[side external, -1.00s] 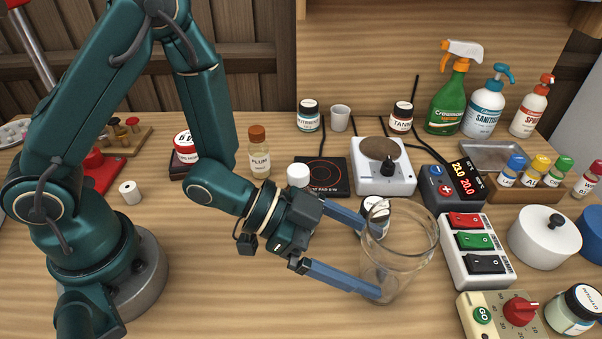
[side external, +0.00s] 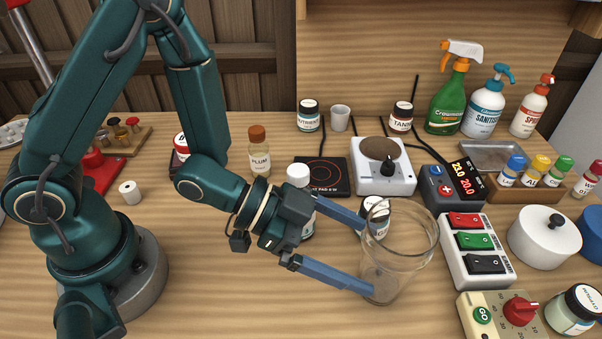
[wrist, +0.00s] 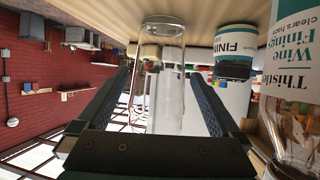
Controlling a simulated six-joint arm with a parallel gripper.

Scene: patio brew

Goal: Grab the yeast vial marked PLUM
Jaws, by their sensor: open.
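The vial marked PLUM (side external: 260,161) stands upright on the table in the side external view. It has a brown cap, pale amber contents and a white label. My gripper (side external: 366,260) is open and empty, to the right of the vial and nearer the camera, its fingers pointing right and away from it. The fingertips are by the left side of a clear glass vessel (side external: 407,262). In the wrist view my gripper (wrist: 162,78) has the glass vessel (wrist: 160,105) in line between its fingers; I cannot tell whether they touch it. I cannot make out the PLUM vial in the wrist view.
A white-capped bottle (side external: 299,176) stands behind my gripper, partly hidden. A black hot pad (side external: 325,188) lies right of the vial. A rack (side external: 537,190) of colour-capped vials stands at right, beyond the switch box (side external: 457,262).

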